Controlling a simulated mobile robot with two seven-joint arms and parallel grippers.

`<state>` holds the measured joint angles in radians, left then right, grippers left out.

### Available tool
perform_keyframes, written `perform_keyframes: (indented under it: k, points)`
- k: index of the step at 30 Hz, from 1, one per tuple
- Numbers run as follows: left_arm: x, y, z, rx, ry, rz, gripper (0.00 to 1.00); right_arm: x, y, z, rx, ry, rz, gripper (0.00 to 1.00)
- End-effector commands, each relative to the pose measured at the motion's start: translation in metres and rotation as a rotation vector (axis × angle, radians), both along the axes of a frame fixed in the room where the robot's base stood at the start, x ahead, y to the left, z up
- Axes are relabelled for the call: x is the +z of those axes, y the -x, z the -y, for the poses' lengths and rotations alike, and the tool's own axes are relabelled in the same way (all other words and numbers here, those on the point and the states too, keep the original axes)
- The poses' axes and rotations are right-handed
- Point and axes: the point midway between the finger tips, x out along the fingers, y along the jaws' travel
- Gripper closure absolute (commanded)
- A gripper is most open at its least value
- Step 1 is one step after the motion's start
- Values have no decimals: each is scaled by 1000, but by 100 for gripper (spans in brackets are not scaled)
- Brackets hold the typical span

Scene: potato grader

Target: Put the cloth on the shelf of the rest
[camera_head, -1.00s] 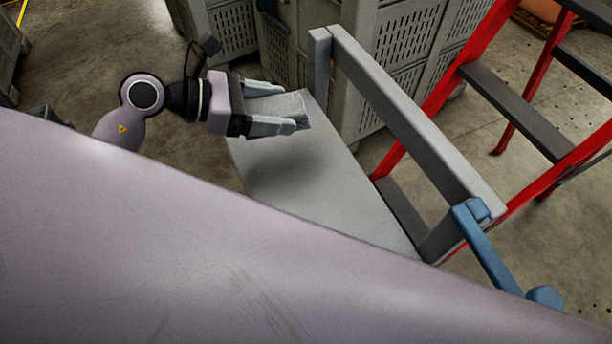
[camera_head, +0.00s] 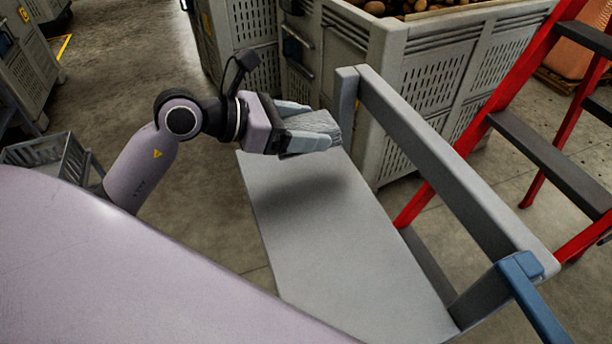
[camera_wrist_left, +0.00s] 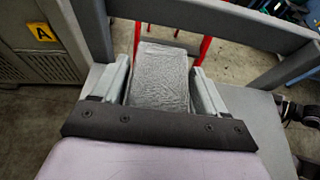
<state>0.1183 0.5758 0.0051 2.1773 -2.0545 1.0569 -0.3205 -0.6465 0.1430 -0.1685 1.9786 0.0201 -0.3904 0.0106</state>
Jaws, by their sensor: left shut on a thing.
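The grey cloth (camera_head: 318,123) is between the fingers of my left gripper (camera_head: 308,133), which is shut on it. It also shows in the left wrist view as a wrinkled grey block (camera_wrist_left: 160,76) between the two fingers. The shelf of the rest (camera_head: 335,235) is a flat grey board with a raised rail (camera_head: 430,155) along its right side. My gripper holds the cloth above the far end of the shelf, with a shadow on the board below. My right gripper is not in view.
A large grey crate of potatoes (camera_head: 400,60) stands behind the rest. A red ladder with dark steps (camera_head: 550,160) stands at the right. A blue bar (camera_head: 535,300) joins the rail's near end. A grey basket (camera_head: 45,155) is at the left. The shelf surface is bare.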

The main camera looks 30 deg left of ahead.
Motion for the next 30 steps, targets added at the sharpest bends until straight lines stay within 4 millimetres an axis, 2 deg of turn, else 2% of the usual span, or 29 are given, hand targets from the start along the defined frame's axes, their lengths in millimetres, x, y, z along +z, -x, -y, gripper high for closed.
perform_keyframes:
  k: [1,6,13,18,22,30]
  points:
    - [-17,0,0,1,3,-7,58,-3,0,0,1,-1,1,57]
    - [-51,0,0,1,1,-3,58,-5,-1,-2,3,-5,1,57]
    - [-71,0,0,0,0,0,58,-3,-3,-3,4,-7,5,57]
    - [-98,0,0,1,1,-2,58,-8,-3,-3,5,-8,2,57]
    - [-106,0,0,1,0,1,58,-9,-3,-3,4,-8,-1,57]
    - [-107,0,0,-1,-1,2,58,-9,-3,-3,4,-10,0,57]
